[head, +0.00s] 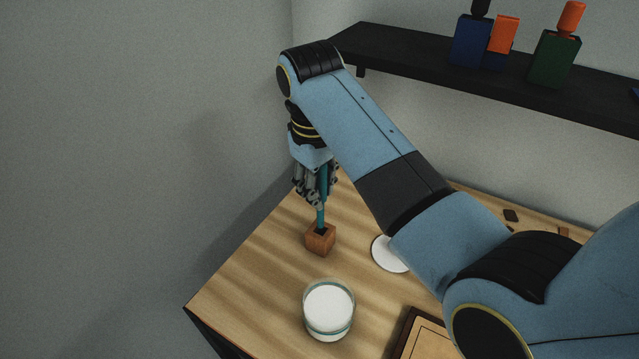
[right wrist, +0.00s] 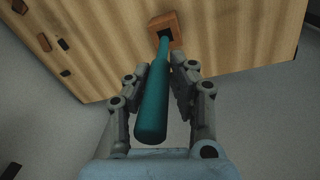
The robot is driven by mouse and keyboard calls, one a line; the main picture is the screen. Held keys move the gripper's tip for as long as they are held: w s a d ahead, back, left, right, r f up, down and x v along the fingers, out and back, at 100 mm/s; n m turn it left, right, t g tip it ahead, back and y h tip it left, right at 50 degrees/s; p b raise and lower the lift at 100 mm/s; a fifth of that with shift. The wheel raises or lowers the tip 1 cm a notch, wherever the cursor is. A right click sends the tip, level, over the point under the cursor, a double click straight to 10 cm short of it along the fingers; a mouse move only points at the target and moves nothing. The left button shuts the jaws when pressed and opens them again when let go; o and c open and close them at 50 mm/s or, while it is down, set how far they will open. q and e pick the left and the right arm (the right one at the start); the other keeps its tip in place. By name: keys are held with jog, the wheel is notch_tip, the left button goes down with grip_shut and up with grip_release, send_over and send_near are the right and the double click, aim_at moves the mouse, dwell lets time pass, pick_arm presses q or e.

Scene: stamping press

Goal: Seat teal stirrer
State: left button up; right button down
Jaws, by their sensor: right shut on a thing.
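The teal stirrer (right wrist: 154,108) is a rod with a thick handle. It also shows in the head view (head: 321,213), standing about upright. My right gripper (head: 318,190) is shut on its handle, and its fingers (right wrist: 169,84) lie on both sides of the stirrer in the right wrist view. The thin lower end meets the dark hole in the top of a small brown wooden block (head: 320,241). The block also shows in the right wrist view (right wrist: 172,26). How deep the tip sits is hidden. My left gripper is not in view.
A glass with white contents (head: 328,308) stands in front of the block. A white disc (head: 389,256) lies to its right, partly behind my arm. A dark-edged board (head: 424,338) lies at the front. A dark shelf (head: 410,55) holding bottles runs along the wall above.

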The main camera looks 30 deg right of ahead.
aim_at(320, 227)
jog(key=shift+f, duration=0.1)
dwell(0.5)
jog(key=shift+f+b, duration=1.15)
jog(key=shift+f, duration=1.6)
jog(key=shift+f, duration=0.15)
jog(key=c, duration=1.1)
grip_release()
jog(key=shift+o, duration=0.2)
jog(key=r, duration=0.7)
jog(key=shift+s+a+r, duration=0.15)
jog(key=shift+a+r, duration=0.1)
jog(key=shift+a, duration=0.05)
